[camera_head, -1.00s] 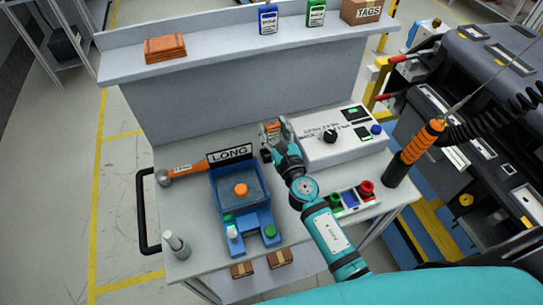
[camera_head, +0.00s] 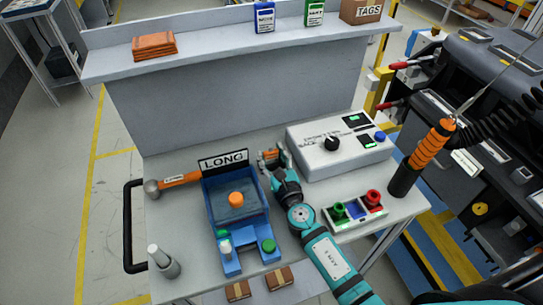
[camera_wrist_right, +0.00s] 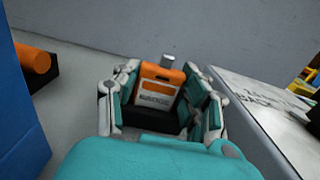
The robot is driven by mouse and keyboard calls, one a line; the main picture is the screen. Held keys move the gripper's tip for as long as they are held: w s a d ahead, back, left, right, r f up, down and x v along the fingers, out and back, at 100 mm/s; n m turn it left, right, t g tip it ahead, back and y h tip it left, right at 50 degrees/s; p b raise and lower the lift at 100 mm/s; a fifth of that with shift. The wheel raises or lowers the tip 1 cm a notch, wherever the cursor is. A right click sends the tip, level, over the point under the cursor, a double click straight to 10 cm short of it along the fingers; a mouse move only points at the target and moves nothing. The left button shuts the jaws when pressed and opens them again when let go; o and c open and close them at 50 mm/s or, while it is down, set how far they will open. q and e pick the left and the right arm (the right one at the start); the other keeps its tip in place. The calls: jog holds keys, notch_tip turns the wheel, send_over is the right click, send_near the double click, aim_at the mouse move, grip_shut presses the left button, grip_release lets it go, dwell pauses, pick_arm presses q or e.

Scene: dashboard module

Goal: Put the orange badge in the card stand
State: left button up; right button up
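The orange badge (camera_head: 269,154) is between the fingers of my right gripper (camera_head: 271,159), left of the white control box. In the right wrist view the badge (camera_wrist_right: 160,88) is upright, with a white label and a slot near its top, and my right gripper's fingers (camera_wrist_right: 162,97) close in on its two sides. A dark block shows below the badge; I cannot tell whether it is the card stand. No card stand can be clearly made out elsewhere. My left gripper is not in view.
The white control box (camera_head: 312,154) stands close right of my right gripper. A hammer (camera_head: 180,180) lies farther left. The shelf (camera_head: 210,52) holds a blue card, a green card and a TAGS box.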

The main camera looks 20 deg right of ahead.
jog(key=o, duration=0.4)
jog(key=shift+r, duration=0.2)
jog(key=s, duration=0.5)
jog(key=s+b, duration=0.1)
jog(key=s, duration=0.4)
jog(key=shift+s+d+f, duration=0.2)
jog(key=shift+s, duration=0.15)
jog(key=shift+s+r, duration=0.1)
jog(key=shift+s, duration=0.55)
